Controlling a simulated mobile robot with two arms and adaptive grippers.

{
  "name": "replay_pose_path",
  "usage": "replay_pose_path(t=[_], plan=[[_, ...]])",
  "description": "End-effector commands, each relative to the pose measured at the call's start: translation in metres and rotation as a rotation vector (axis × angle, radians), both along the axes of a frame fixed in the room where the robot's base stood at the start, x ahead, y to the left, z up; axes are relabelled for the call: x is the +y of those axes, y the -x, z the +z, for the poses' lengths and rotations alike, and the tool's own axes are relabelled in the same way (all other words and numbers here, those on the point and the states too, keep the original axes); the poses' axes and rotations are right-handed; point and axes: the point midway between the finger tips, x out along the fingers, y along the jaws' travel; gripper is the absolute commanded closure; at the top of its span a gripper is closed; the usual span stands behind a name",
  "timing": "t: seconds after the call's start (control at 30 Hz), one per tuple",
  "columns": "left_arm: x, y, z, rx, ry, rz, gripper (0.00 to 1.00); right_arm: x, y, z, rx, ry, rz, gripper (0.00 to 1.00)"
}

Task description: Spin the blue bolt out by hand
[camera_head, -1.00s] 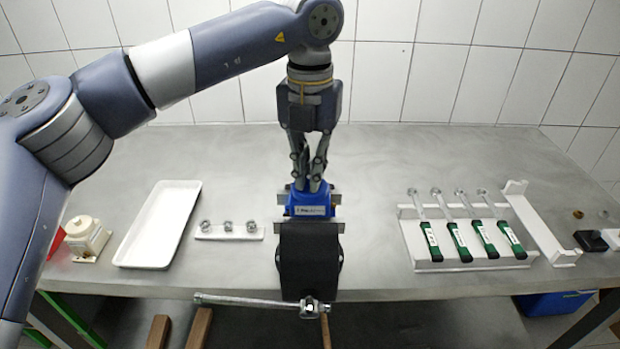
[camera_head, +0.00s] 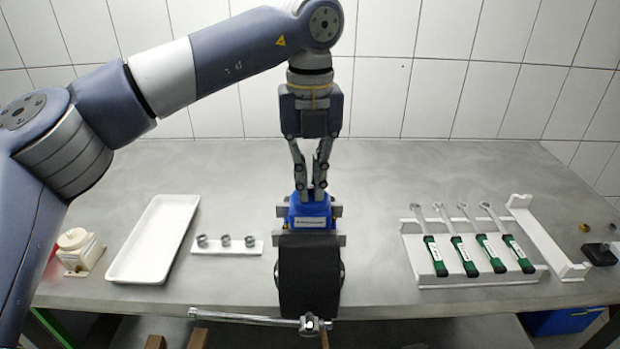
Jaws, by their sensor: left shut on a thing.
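My left gripper (camera_head: 312,190) comes down from above onto the blue pump block (camera_head: 309,213), with its fingertips at the top of the block. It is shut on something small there. The blue bolt itself cannot be made out; the fingers and the block's same blue colour hide it. The block is held between grey jaws (camera_head: 296,240) above a black cylindrical body (camera_head: 310,280) at the table's front edge. My right gripper is not in view.
On the left are a white tray (camera_head: 118,270), a white strip (camera_head: 205,250) with several nuts and a small white container (camera_head: 75,240). On the right a white rack (camera_head: 420,277) holds green-handled wrenches. The back table is clear.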

Motion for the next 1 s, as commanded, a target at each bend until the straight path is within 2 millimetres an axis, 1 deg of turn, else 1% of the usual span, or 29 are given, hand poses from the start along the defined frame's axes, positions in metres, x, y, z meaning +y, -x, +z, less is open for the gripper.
replay_pose_path(t=[0.2,0.23,0.27,0.3,0.63,0.73,0.87,1.0], plan=[[0.0,0.0,0.0,0.0,0.0,-0.001,1.0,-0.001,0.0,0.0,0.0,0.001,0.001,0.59],[0.0,0.0,0.0,0.0,0.0,-0.001,0.84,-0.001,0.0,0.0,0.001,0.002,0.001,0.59],[0.0,0.0,0.0,0.0,0.0,-0.001,0.77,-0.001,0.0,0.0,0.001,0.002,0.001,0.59],[0.0,0.0,0.0,0.0,0.0,-0.001,0.68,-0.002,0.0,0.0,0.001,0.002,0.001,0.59],[0.0,0.0,0.0,0.0,0.0,-0.001,0.68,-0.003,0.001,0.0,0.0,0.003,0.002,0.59],[0.0,0.0,0.006,-0.001,0.0,-0.001,0.68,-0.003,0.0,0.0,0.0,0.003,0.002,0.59],[-0.001,0.0,0.025,-0.003,0.002,-0.001,0.68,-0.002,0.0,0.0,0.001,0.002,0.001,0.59],[-0.001,0.0,0.057,-0.004,0.001,0.001,0.68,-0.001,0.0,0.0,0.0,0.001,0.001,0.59]])
